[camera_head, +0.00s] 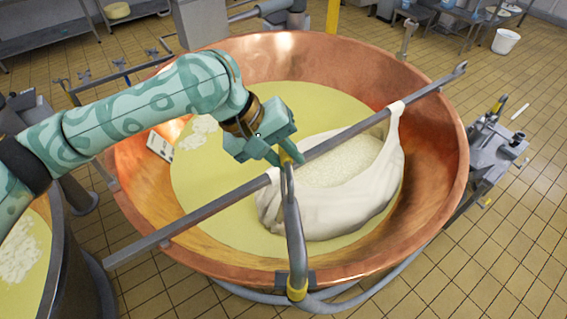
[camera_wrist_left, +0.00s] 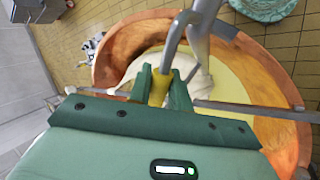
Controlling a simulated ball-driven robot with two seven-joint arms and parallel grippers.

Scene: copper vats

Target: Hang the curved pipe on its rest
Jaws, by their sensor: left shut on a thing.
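The curved pipe (camera_head: 294,225) is grey with yellow bands. It rises from a yellow collar at the front rim of the copper vat (camera_head: 240,62) and bends over towards the vat's middle. My left gripper (camera_head: 287,160) is shut on the yellow band at the pipe's upper end, above the vat. In the left wrist view the two green fingers (camera_wrist_left: 160,88) close on this yellow band (camera_wrist_left: 158,87), and the grey pipe (camera_wrist_left: 183,28) curves away beyond. I cannot make out for certain which part is the pipe's rest. My right gripper is not in view.
A long grey bar (camera_head: 210,208) lies across the vat, passing close to my left gripper. A white cloth (camera_head: 325,208) full of curd hangs from it over yellow liquid (camera_head: 225,215). A small upright bracket (camera_head: 407,38) stands at the back rim. Another vat (camera_head: 62,255) is at left.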

